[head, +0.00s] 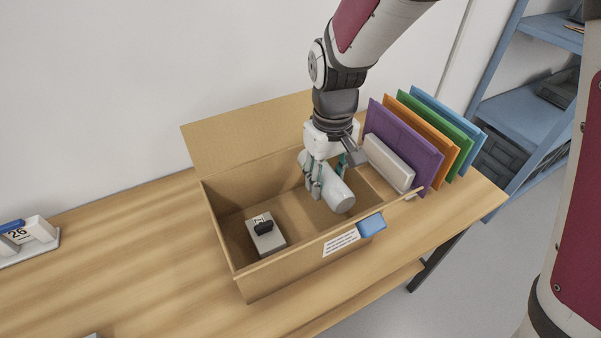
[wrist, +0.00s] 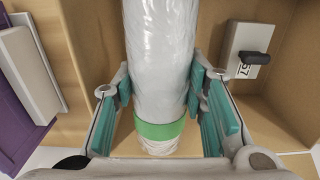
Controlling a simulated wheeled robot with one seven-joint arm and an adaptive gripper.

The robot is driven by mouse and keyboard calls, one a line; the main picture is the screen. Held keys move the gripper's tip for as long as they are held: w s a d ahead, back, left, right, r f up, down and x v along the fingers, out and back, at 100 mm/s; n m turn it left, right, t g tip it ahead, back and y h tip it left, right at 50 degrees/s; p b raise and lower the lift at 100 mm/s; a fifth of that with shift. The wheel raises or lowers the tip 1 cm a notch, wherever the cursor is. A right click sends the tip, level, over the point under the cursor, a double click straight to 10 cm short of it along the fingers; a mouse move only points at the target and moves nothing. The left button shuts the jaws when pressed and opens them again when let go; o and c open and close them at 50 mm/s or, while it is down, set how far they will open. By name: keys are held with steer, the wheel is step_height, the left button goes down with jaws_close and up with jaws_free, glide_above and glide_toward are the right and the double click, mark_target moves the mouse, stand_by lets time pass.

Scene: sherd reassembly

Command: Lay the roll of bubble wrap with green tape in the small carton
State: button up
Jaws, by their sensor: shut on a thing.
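The roll of bubble wrap (head: 338,196) is a pale, shiny cylinder. Its green tape band (wrist: 159,130) shows near one end in the wrist view. My gripper (head: 332,176) is shut on the roll (wrist: 158,55), with a teal-padded finger on each side. The open carton (head: 285,272) stands on the table, and the roll is within its opening, in the right half. I cannot tell whether the roll touches the carton's floor. The roll's far end is partly hidden by the fingers in the head view.
A small pale box with a black handle (head: 265,234) is in the carton's left part. The back flap (head: 240,130) stands up. A pale block (head: 388,163) and coloured folders (head: 405,150) stand right. A calendar (head: 25,235) is left.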

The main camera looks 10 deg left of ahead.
mark_target(322, 219)
steer(key=shift+w+f+b, duration=0.3)
steer(key=shift+f+b, duration=0.15)
steer(key=shift+f, duration=0.3)
step_height(322, 219, down, 10)
steer(key=shift+b, duration=1)
steer(key=shift+f, duration=0.1)
steer(key=o, duration=1.1)
steer(key=shift+c, duration=0.2)
step_height(322, 219, up, 12)
steer(key=shift+r+p, duration=0.15)
steer(key=shift+p, duration=1.05)
